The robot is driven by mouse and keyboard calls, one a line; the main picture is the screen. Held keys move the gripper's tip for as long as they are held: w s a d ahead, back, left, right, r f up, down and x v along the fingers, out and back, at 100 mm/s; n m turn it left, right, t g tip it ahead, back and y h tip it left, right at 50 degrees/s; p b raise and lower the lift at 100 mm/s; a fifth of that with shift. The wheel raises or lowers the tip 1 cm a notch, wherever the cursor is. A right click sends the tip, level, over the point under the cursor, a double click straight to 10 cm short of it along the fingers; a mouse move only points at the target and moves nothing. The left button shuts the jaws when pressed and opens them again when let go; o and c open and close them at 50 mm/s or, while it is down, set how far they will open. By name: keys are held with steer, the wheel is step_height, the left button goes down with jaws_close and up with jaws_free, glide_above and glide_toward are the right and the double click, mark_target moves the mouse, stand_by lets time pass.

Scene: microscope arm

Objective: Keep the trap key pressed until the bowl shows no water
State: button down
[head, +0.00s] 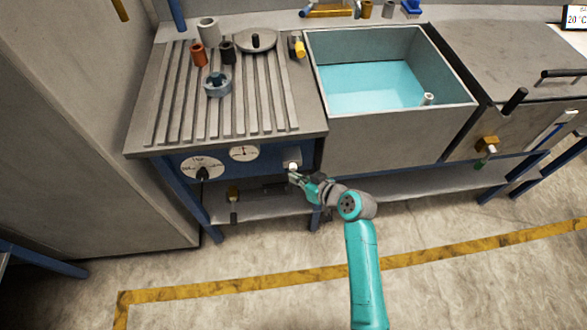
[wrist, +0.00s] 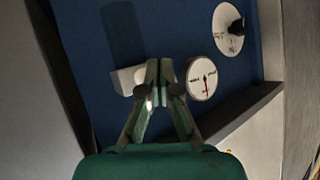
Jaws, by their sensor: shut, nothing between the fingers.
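A pale block-shaped key (head: 292,157) sits on the blue front panel under the ribbed drainboard; I take it to be the trap key. In the wrist view the key (wrist: 125,79) shows just left of my fingertips. My gripper (head: 293,175) is shut and empty, its tips at the key's lower part. It also shows in the wrist view (wrist: 160,75). I cannot tell whether the tips touch or press the key. The bowl (head: 395,122) is a grey square basin to the right. Light blue water (head: 365,87) covers much of its floor.
Two white dials share the blue panel, a knobbed one (head: 203,167) and a needle gauge (head: 244,152). A low shelf (head: 260,205) lies below. Several small parts stand on the drainboard (head: 165,115). A yellow-handled valve (head: 487,144) is at the right. The front floor is clear.

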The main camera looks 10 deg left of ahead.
steer(key=shift+s, duration=0.25)
steer(key=s, duration=0.2)
steer(key=s+d, duration=0.1)
steer(key=s, duration=0.1)
steer(key=shift+s+d, duration=0.2)
steer(key=shift+s, duration=0.15)
stand_by(0.7)
steer(key=s+d+f+m+t+h, duration=0.2)
steer(key=s+d+m+h, duration=0.1)
steer(key=s+d, duration=0.6)
steer(key=s+d+f+m+t+h, duration=0.2)
steer(key=s+d+m+h, duration=0.1)
steer(key=s+d, duration=0.55)
steer(key=s+d+r+m+t+h, duration=0.1)
steer(key=s+d+r+h, duration=0.1)
steer(key=s+r, duration=0.6)
steer(key=s+d+r+m+t+h, duration=0.1)
steer(key=s+d+r+t+h, duration=0.1)
steer(key=s+r, duration=0.6)
steer(key=s+d, duration=0.1)
steer(key=s, duration=0.3)
steer(key=shift+s+r+t, duration=0.25)
steer(key=shift+r+t, duration=0.05)
